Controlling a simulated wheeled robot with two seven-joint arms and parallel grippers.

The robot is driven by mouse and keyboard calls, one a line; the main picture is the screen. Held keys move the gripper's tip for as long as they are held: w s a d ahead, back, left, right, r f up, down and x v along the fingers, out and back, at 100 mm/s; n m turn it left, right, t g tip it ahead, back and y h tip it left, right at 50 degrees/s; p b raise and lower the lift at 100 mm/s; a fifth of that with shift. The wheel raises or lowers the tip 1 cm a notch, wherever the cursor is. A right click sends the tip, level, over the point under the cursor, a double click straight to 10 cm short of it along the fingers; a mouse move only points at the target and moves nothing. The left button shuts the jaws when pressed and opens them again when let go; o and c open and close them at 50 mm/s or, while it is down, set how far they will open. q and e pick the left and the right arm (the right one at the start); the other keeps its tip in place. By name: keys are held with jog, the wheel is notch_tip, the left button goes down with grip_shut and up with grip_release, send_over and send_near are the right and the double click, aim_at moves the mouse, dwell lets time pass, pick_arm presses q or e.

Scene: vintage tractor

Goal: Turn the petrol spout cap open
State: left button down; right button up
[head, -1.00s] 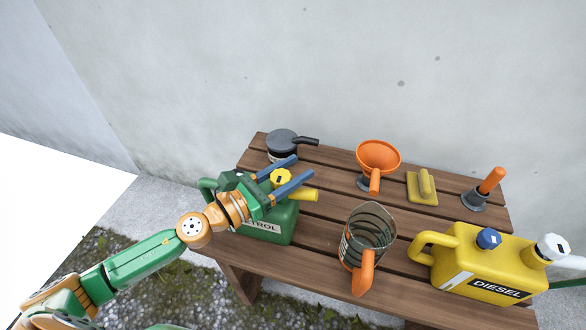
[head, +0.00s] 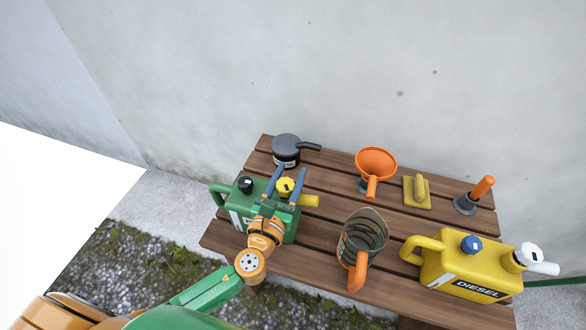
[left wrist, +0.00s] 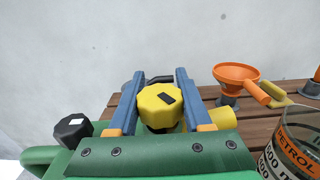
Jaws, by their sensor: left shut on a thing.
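The green petrol can (head: 229,204) stands at the left end of the wooden bench, partly hidden by my left arm. Its yellow spout cap (head: 285,187) is on top, beside a short yellow spout (head: 309,200). A black cap (head: 245,184) sits on the can's left part. My left gripper (head: 291,172) has its two blue fingers on either side of the yellow cap and is shut on it. In the left wrist view the yellow faceted cap (left wrist: 158,105) with a black mark lies between the fingers. My right gripper is not in view.
On the wooden bench (head: 315,235) stand a dark lidded pot (head: 286,147), an orange funnel (head: 376,163), a yellow float (head: 417,192), an orange-handled plunger (head: 468,204), a measuring jug (head: 362,242) and a yellow diesel can (head: 450,268). A grey wall rises behind.

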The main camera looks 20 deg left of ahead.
pick_arm(q)
jog(key=n+y, duration=0.1)
jog(key=y, duration=0.1)
jog(key=n+y, duration=0.2)
jog(key=shift+a, duration=0.35)
jog(key=shift+s+a+n+g+y+b, duration=0.15)
jog(key=shift+n+g+y, duration=0.4)
jog(key=shift+y, duration=0.4)
jog(key=shift+a+n+g+y+b, duration=0.1)
jog(key=shift+a+n+g+y, duration=0.15)
jog(key=shift+n+y, duration=0.6)
jog(key=shift+s+a+n+g+y+b, duration=0.15)
jog(key=shift+n+g+y, duration=0.3)
jog(key=shift+y, duration=0.65)
jog(key=shift+g+y, duration=0.25)
jog(key=shift+y, duration=0.05)
jog(key=shift+c, duration=1.6)
grip_release()
